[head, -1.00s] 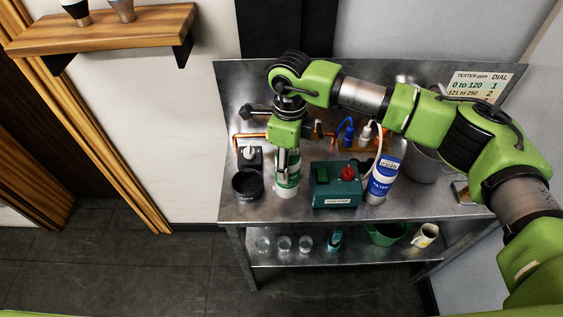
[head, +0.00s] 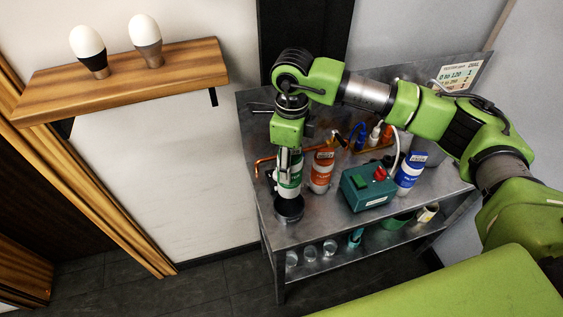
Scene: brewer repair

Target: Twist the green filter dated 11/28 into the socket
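My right gripper (head: 290,155) points down over the left part of the metal bench. It is shut on the top of a white filter with a green band (head: 288,188), held upright. The filter's date is too small to read. A round black cup (head: 289,211) is directly below and in front of the filter in the head view. I cannot tell whether they touch. The socket cannot be made out; the gripper and filter cover the bench area behind them. My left gripper is not in view.
An orange-banded filter (head: 321,172) stands close right of the held filter. Further right are a teal box with a red knob (head: 367,188) and a blue filter (head: 410,173). A copper pipe (head: 264,168) runs behind. Glasses (head: 330,247) stand on the lower shelf.

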